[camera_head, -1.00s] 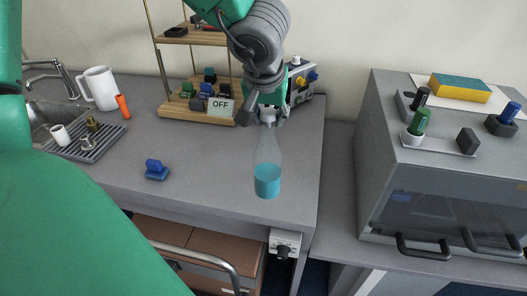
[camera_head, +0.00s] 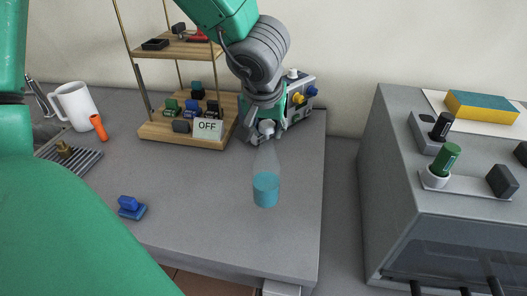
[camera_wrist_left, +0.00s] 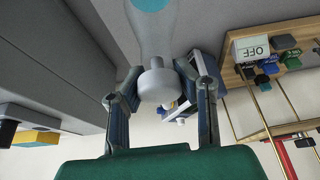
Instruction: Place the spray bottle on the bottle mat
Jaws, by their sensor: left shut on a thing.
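The spray bottle (camera_head: 266,188) is clear with blue liquid in its lower part. It hangs upright from my left gripper (camera_head: 265,131), in front of the grey tabletop in the head view. I cannot tell if its base touches the table. In the left wrist view the two fingers of the left gripper (camera_wrist_left: 160,95) are shut around the bottle's pale cap (camera_wrist_left: 159,84), and the clear body (camera_wrist_left: 150,35) runs away beyond it. I cannot make out a bottle mat in either view. My right gripper is not in view.
A wooden shelf rack (camera_head: 165,132) with an OFF sign (camera_head: 207,129) and a grey device (camera_head: 299,92) stand behind the bottle. A blue object (camera_head: 131,207) lies at the left. A grey cabinet (camera_head: 440,190) stands across a gap at the right. The tabletop around the bottle is clear.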

